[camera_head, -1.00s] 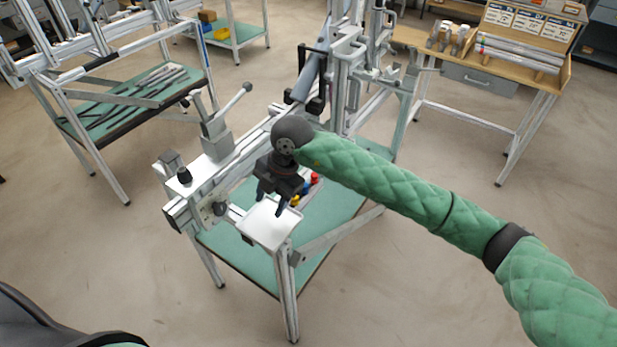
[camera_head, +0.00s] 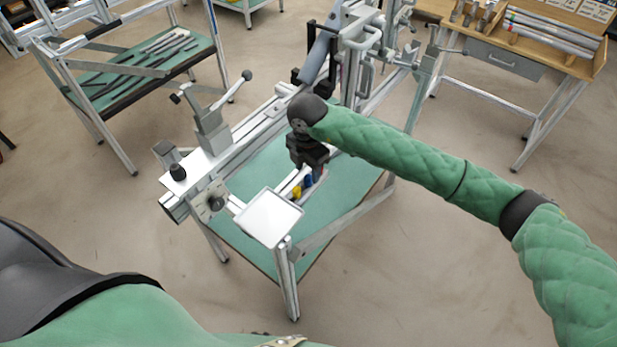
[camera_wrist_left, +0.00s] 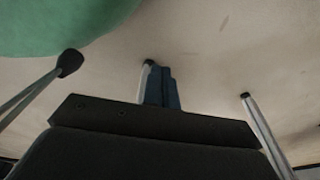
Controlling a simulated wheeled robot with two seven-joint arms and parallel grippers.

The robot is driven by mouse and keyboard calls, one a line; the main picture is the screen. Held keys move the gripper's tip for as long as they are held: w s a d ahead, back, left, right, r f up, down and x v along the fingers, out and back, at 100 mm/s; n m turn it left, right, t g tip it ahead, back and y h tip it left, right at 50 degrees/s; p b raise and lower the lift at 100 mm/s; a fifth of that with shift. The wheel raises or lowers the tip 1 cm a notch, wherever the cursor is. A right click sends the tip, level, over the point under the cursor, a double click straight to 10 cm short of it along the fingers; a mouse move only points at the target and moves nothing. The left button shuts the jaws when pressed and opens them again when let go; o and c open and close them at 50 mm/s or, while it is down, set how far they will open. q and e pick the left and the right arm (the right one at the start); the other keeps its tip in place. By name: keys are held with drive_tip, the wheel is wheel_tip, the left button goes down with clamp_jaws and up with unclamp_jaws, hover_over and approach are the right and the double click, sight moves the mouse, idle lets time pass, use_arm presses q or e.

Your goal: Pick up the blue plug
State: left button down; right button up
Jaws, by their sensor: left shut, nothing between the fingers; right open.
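The blue plug (camera_head: 308,184) is small and stands in a narrow light holder on the jig, between a yellow plug (camera_head: 296,192) and a red plug (camera_head: 319,172). My right gripper (camera_head: 310,170) points down directly over the plugs. It is open and partly hides them; I cannot tell whether its fingers touch the blue plug. My left gripper (camera_wrist_left: 161,87) shows in the left wrist view with its fingers together and empty, above bare floor.
A white square tray (camera_head: 268,218) sits at the jig's near corner, close to the plugs. A clamp lever (camera_head: 213,122) and the jig's upright profiles stand around the right gripper. The green lower shelf (camera_head: 243,183) lies below. A workbench (camera_head: 510,60) is at back right.

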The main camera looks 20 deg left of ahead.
sight(308, 177)
wheel_tip(308, 177, down, 3)
drive_tip(key=shift+d+r+p, duration=0.1)
drive_tip(key=shift+p, duration=0.9)
drive_tip(key=shift+f, duration=0.45)
use_arm(q)
drive_tip(key=s+a+f, duration=0.1)
drive_tip(key=s, duration=0.5)
drive_tip(key=shift+a, duration=0.15)
drive_tip(key=shift+s+f, duration=0.1)
use_arm(e)
drive_tip(key=shift+c, duration=0.5)
clamp_jaws()
